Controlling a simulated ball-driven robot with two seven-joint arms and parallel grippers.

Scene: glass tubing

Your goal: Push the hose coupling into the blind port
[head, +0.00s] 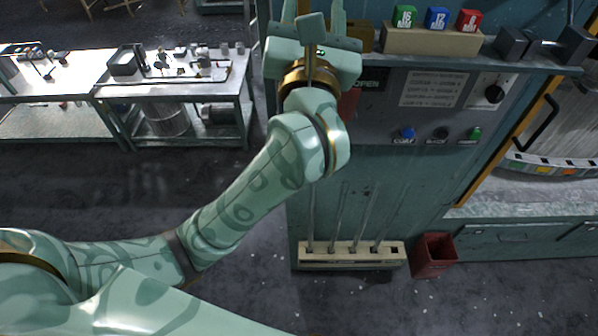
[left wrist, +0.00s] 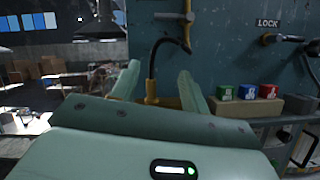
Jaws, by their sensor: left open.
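My left gripper (head: 312,14) is at the top of the head view, in front of the teal cabinet. In the left wrist view its fingers (left wrist: 158,74) are open and apart. A black hose (left wrist: 153,62) with a yellow coupling (left wrist: 152,91) at its lower end shows between the fingers; I cannot tell whether they touch it. The hose arches up and over to the right, near a yellow fitting (left wrist: 188,17) on the cabinet face. I cannot tell which opening is the blind port. The right gripper is not in view.
Green (head: 404,17), blue (head: 437,18) and red (head: 468,20) blocks stand on a beige holder (head: 430,40) on the cabinet shelf, right of my gripper. Below are a control panel (head: 425,105), a rod rack (head: 350,256) and a red bin (head: 434,256). A workbench (head: 175,85) stands left.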

